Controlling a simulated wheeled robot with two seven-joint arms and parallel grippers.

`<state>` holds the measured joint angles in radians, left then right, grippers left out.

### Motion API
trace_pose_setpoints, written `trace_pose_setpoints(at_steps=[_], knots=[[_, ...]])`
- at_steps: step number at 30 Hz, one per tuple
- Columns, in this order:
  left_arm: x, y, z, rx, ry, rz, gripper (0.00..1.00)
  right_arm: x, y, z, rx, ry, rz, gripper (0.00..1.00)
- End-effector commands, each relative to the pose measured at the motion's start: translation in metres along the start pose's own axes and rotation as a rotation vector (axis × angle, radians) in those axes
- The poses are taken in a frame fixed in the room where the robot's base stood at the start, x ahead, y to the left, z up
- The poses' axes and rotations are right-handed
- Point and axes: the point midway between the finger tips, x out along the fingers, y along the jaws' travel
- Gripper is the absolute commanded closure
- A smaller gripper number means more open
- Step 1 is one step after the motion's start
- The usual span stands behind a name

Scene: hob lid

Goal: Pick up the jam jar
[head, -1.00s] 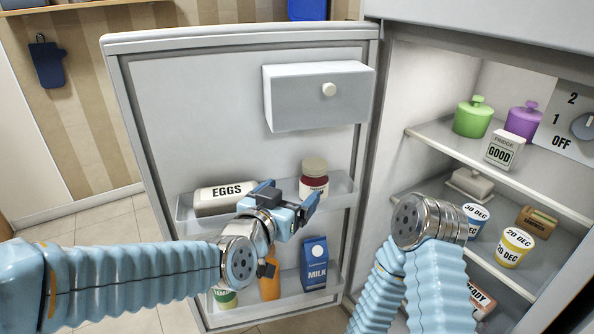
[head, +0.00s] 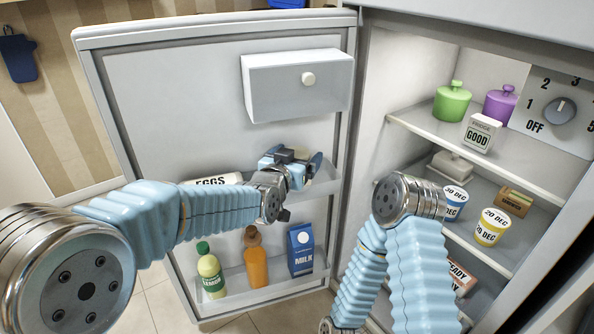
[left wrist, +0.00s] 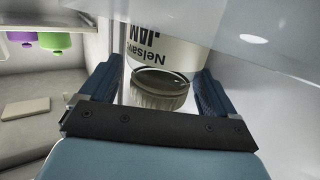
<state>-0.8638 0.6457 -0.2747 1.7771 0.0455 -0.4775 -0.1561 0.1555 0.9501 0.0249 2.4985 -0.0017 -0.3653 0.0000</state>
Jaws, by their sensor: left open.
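The jam jar (left wrist: 165,55) shows in the left wrist view, inverted there, with a white label reading JAM and a grey-looking ribbed lid (left wrist: 158,92). My left gripper (head: 297,160) is at the fridge door's upper shelf and hides the jar in the head view. In the left wrist view its open fingers (left wrist: 160,78) stand on either side of the jar near the lid. Gaps appear between lid and fingers; contact is not clear. My right arm is in the head view, but its gripper is not.
The EGGS box (head: 215,180) lies left of my left gripper on the same door shelf. A lemon bottle (head: 211,272), an orange bottle (head: 255,262) and a MILK carton (head: 300,252) stand below. A door compartment (head: 298,88) is above. Fridge shelves (head: 480,150) hold pots and tubs.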

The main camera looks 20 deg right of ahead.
Motion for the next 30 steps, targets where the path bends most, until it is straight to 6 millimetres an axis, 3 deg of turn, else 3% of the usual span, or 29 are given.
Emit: trace_pose_setpoints(at_steps=[6,20,30], knots=[[0.0007,0.0000,0.0000,0.000,0.000,0.000,0.12,0.0003,0.0000,0.0002,0.000,-0.001,0.000,0.57],[0.0004,0.0002,0.0002,0.000,0.000,0.000,0.82,0.0003,0.0002,0.0002,0.000,-0.001,0.000,0.57],[-0.0001,0.0002,-0.0047,0.000,0.003,0.000,0.84,0.0005,0.0003,0.0001,0.000,0.000,0.000,0.57]])
